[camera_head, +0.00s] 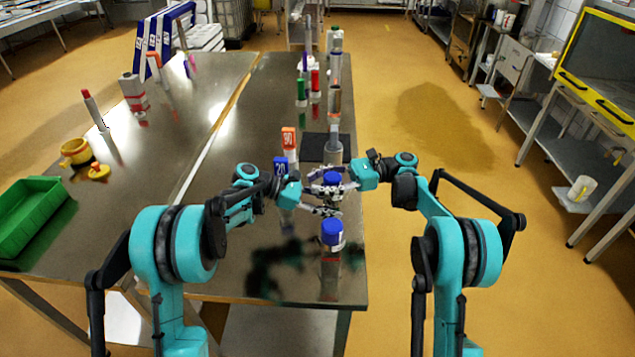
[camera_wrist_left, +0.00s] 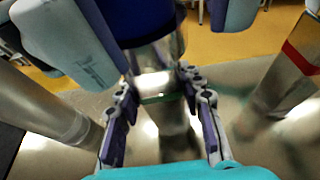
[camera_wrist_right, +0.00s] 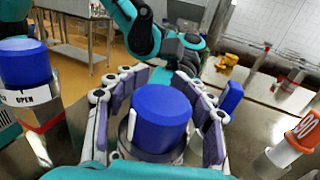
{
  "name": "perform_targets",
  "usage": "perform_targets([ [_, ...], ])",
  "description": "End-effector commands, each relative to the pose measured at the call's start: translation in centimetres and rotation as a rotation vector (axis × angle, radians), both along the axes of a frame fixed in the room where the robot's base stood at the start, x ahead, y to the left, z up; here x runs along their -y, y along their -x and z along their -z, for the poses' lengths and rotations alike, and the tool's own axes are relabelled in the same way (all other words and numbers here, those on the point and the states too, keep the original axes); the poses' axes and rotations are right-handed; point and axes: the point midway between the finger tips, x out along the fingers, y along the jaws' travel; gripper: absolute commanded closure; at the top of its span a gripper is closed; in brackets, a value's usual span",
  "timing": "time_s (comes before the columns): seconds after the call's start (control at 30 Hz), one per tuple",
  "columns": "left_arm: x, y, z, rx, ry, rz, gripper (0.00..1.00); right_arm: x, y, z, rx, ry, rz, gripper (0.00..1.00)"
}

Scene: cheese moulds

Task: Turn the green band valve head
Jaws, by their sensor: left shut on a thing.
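The green band valve stands upright on the steel table, with a blue head (camera_head: 332,178) on a steel body. In the left wrist view its green band (camera_wrist_left: 162,98) circles the body below the dark blue head (camera_wrist_left: 147,18). My left gripper (camera_wrist_left: 160,82) is shut on the steel body, low under the head; in the head view it is the lower gripper (camera_head: 322,209). My right gripper (camera_wrist_right: 160,76) is around the blue head (camera_wrist_right: 160,118), one finger on each side, with narrow gaps showing, so it looks open. The right fingers partly cover the head in the left wrist view.
Another blue-headed valve (camera_head: 332,232) with a red band (camera_wrist_right: 45,122) and an OPEN label stands close in front. A blue block marked 20 (camera_head: 280,163) and an orange 90 block (camera_head: 288,138) are left of the grippers. Several bottles line the table behind.

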Motion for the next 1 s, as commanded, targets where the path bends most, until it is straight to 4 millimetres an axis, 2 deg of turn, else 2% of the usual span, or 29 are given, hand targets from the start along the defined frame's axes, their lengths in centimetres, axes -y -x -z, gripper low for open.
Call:
perform_targets([
  [0.37, 0.0, 0.0, 0.0, 0.0, 0.0, 0.001, 1.0, 0.3, -0.1, 0.0, 0.0, 0.0, 0.001, 0.42],
  [0.53, 0.0, 0.0, 0.0, 0.0, 0.0, 0.001, 1.0, 2.0, -0.7, 0.0, 0.0, 0.0, 0.003, 0.42],
  [0.8, 0.0, 0.0, 0.0, 0.0, 0.0, 0.001, 1.0, 6.2, -2.2, 0.0, 0.0, 0.0, 0.006, 0.42],
  [1.0, 0.0, 0.0, 0.0, 0.0, 0.0, 0.001, 1.0, 7.0, -2.4, 0.0, 0.0, 0.0, 0.007, 0.42],
])
